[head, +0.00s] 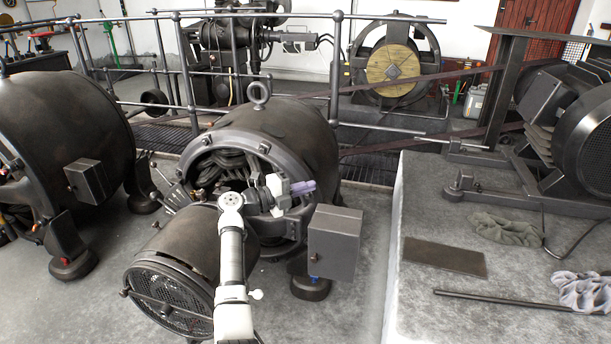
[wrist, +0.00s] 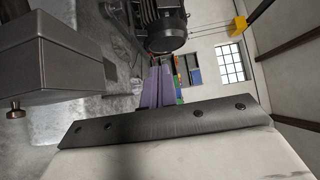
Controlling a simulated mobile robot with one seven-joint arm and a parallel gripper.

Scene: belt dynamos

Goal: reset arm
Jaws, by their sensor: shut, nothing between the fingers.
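My gripper (head: 306,187) has purple fingers and is in front of the open round end of the middle dynamo (head: 310,135) in the head view. My white arm reaches up to it from the bottom of the picture. The fingers point right, above a grey metal box (head: 335,240), and appear clear of it. In the wrist view the purple fingers (wrist: 158,88) are together and empty, beyond a dark plate. A grey metal box (wrist: 60,50) shows at the left there.
Another large dynamo (head: 60,120) stands at the left, and a mesh-ended cylinder (head: 170,300) is in front. A raised grey slab (head: 500,265) at the right bears a dark plate (head: 445,258), a rod (head: 500,300) and cloths (head: 505,229). Railings (head: 335,70) run behind.

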